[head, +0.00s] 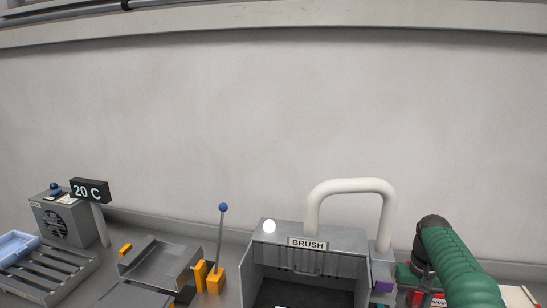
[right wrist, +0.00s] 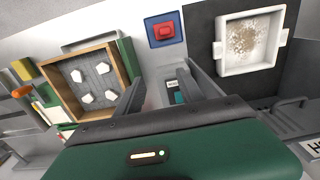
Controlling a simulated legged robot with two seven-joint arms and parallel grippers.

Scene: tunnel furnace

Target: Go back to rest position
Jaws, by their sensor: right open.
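My right arm (head: 458,268), green with a dark joint, comes in at the lower right of the head view. Its gripper cannot be made out there. In the right wrist view my right gripper (right wrist: 168,88) has its two grey fingers spread apart, with nothing held between them. A small label and a teal patch show on the surface beyond the fingers. My left gripper and left arm are not in the head view.
The head view shows a BRUSH box (head: 307,243), a white pipe (head: 350,186), a blue-knobbed lever (head: 222,235), a grey tray (head: 160,262) and a 20 C sign (head: 89,191). The wrist view shows a wooden frame (right wrist: 123,67), red button (right wrist: 164,29) and white dish (right wrist: 248,67).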

